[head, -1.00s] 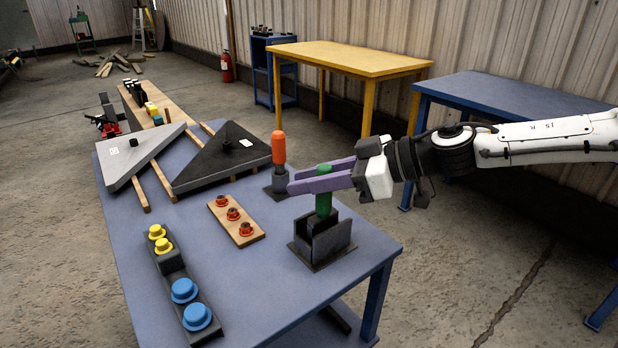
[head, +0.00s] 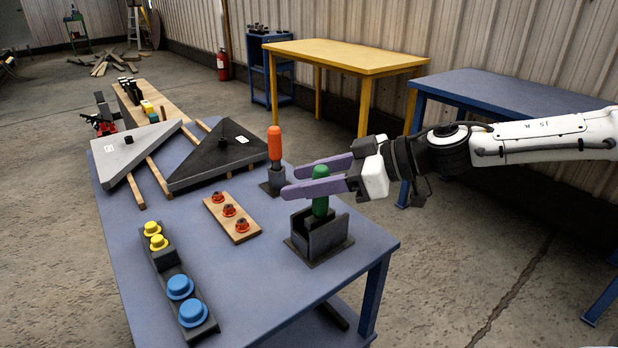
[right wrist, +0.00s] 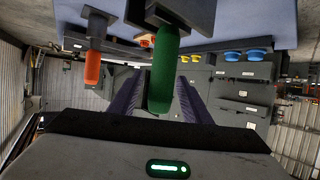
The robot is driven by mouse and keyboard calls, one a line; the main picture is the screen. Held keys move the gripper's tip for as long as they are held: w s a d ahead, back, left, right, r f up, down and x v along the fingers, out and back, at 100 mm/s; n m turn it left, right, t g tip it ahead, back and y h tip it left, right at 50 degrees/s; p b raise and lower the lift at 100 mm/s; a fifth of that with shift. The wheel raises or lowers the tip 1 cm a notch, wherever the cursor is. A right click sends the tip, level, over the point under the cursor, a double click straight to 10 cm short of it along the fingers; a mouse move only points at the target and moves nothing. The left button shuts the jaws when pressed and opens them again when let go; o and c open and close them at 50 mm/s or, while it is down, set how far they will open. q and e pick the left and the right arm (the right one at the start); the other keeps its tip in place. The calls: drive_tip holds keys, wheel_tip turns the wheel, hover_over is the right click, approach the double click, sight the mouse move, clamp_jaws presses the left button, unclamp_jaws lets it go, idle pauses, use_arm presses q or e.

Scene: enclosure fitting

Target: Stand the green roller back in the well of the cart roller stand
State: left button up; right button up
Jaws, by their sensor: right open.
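The green roller (head: 320,205) stands upright in the well of the dark, box-like roller stand (head: 322,240) near the table's right front corner. Its lower end is hidden by the stand's walls. My right gripper (head: 291,183) is open, with its two purple fingers on either side of the roller's upper part. In the right wrist view the green roller (right wrist: 163,70) hangs into the picture between the spread fingers, with a visible gap at each side. My left gripper is not in view.
An orange roller (head: 275,145) stands in a dark holder (head: 274,181) just behind the fingers. A wooden board (head: 243,227) with red knobs and a dark strip (head: 204,325) with yellow and blue knobs lie to the left. Two triangular panels lie farther back.

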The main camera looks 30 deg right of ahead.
sight(324, 173)
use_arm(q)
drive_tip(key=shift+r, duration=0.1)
use_arm(e)
drive_tip(key=shift+r, duration=0.1)
drive_tip(key=shift+r+p+v, duration=0.2)
drive_tip(key=shift+p+v, duration=0.9)
drive_tip(key=shift+v, duration=0.1)
drive_tip(key=shift+s+d+r, duration=0.2)
drive_tip(key=shift+s+d, duration=0.15)
drive_tip(key=shift+s, duration=0.05)
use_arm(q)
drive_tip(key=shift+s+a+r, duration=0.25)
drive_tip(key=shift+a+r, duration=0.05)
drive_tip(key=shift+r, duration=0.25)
use_arm(e)
drive_tip(key=v, duration=0.6)
drive_tip(key=shift+s+d, duration=0.2)
drive_tip(key=shift+s, duration=0.1)
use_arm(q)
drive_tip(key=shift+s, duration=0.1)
use_arm(e)
drive_tip(key=shift+f, duration=0.15)
